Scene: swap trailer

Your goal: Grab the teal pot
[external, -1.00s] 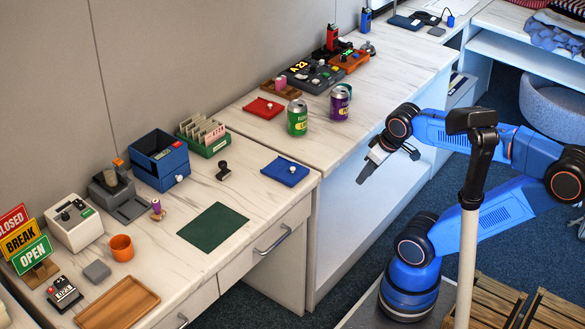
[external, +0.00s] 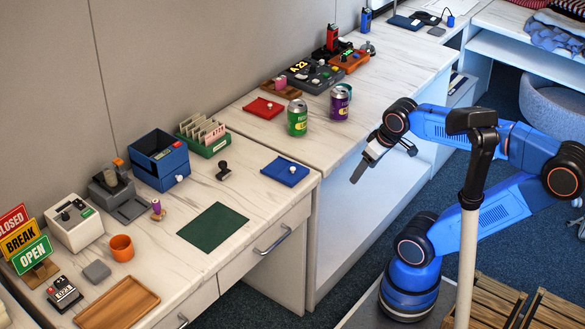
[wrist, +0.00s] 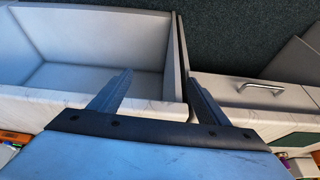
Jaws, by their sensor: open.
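A teal rounded thing (external: 350,91), which looks like the teal pot, shows only as a sliver behind the purple can (external: 340,104) on the raised counter. The can hides most of it. My gripper (external: 364,172) hangs in front of the counter's front edge, to the right of the cans and lower in the picture, apart from the pot. In the wrist view my gripper (wrist: 160,85) has its two fingers spread with nothing between them. The pot cannot be made out in the wrist view.
A green can (external: 297,118) stands left of the purple can. A red tray (external: 263,108), a control panel (external: 312,78) and an orange device (external: 350,62) lie nearby. The counter right of the cans is clear. A white open compartment (wrist: 90,75) fills the wrist view's left.

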